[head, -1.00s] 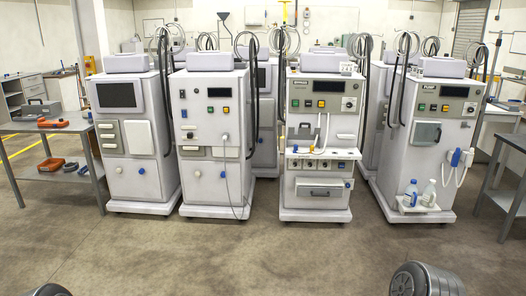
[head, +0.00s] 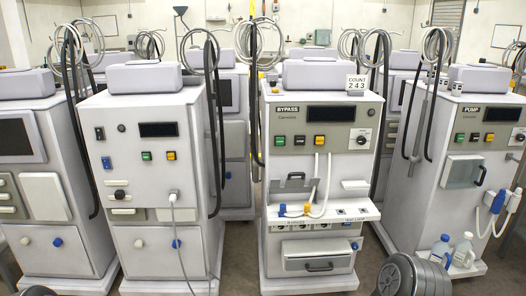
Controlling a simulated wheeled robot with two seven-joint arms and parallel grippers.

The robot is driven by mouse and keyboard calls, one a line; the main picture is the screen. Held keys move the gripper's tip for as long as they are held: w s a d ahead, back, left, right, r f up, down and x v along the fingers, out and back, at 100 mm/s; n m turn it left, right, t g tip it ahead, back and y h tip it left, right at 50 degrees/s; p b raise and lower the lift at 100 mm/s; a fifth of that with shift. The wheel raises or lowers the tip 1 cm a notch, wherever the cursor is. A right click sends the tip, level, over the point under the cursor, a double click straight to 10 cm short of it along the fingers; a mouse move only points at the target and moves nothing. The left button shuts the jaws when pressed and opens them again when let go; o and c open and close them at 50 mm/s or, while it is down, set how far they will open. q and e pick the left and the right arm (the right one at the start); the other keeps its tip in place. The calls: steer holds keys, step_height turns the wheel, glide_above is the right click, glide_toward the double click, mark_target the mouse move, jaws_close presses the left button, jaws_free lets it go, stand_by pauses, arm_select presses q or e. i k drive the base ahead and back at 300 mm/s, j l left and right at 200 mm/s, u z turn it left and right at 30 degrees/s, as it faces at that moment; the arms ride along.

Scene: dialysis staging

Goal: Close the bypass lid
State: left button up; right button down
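The bypass machine (head: 317,130), labelled BYPASS, stands right of centre in the head view. On its front, a small grey lid (head: 287,186) with a dark handle stands up at the back of the white ledge (head: 345,217) and looks open. A blue connector (head: 282,210) and a yellow connector (head: 307,208) sit on the ledge just in front of the lid. White hoses loop beside them and partly cover that area. Neither gripper is in view. A dark ribbed round part of my arm shows at the bottom right, well short of the machine.
A drawer with a dark handle (head: 318,266) is below the ledge. The PUMP machine (head: 458,150) stands to the right, with bottles (head: 462,250) at its foot. Another machine (head: 158,190) with a hanging cable stands to the left. Grey floor shows between the machines.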

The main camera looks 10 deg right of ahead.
mark_target(293, 185)
steer(key=i+l+u, duration=0.1)
steer(key=i+u, duration=0.15)
steer(key=i, duration=0.3)
steer(key=i+l+u, duration=0.2)
steer(key=i, duration=0.3)
